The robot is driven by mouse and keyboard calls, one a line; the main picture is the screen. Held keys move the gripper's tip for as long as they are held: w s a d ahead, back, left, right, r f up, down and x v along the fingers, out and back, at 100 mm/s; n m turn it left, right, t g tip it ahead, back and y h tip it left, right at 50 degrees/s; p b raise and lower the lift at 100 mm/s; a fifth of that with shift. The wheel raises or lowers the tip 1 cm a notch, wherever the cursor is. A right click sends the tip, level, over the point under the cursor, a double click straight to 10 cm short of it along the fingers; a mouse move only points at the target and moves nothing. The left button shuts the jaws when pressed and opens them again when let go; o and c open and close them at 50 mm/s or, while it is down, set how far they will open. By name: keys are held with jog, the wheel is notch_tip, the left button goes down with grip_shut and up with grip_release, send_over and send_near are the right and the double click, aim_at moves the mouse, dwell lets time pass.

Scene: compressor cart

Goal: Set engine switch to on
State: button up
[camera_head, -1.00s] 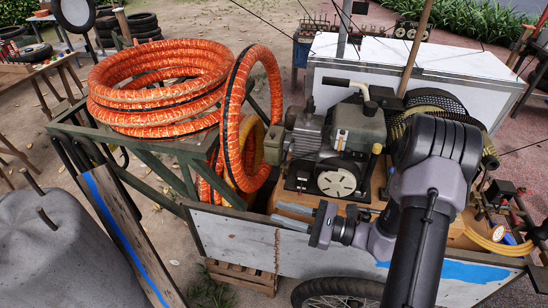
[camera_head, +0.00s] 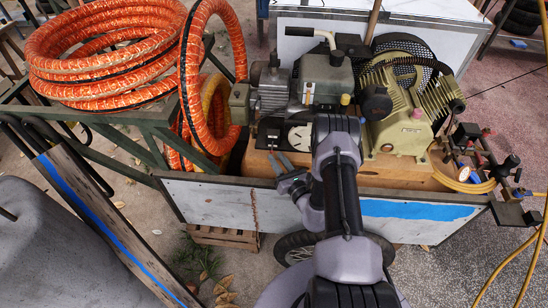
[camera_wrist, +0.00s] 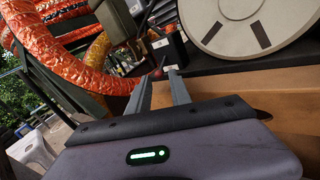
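The engine (camera_head: 325,85), a grey-green block with a pale round disc (camera_head: 299,138) low on its front, stands on a wooden base on the cart. In the wrist view a small black box (camera_wrist: 172,48) with white labels sits left of the large disc (camera_wrist: 245,22). A small red-tipped part (camera_wrist: 158,74), perhaps the switch lever, shows in front of the box, between my fingertips in the picture. I cannot read its position. My gripper (camera_head: 279,161) is at the cart's front edge, fingers apart (camera_wrist: 159,78); contact cannot be told.
Orange hose coils (camera_head: 110,55) lie on a green frame to the left, and one loop hangs beside the engine. The compressor pump (camera_head: 405,115) stands to the right. The cart's white side panel (camera_head: 215,205) rises in front. Gauges and yellow hose (camera_head: 465,178) are at the far right.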

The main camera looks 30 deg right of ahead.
jog(key=shift+w, duration=1.4)
grip_shut()
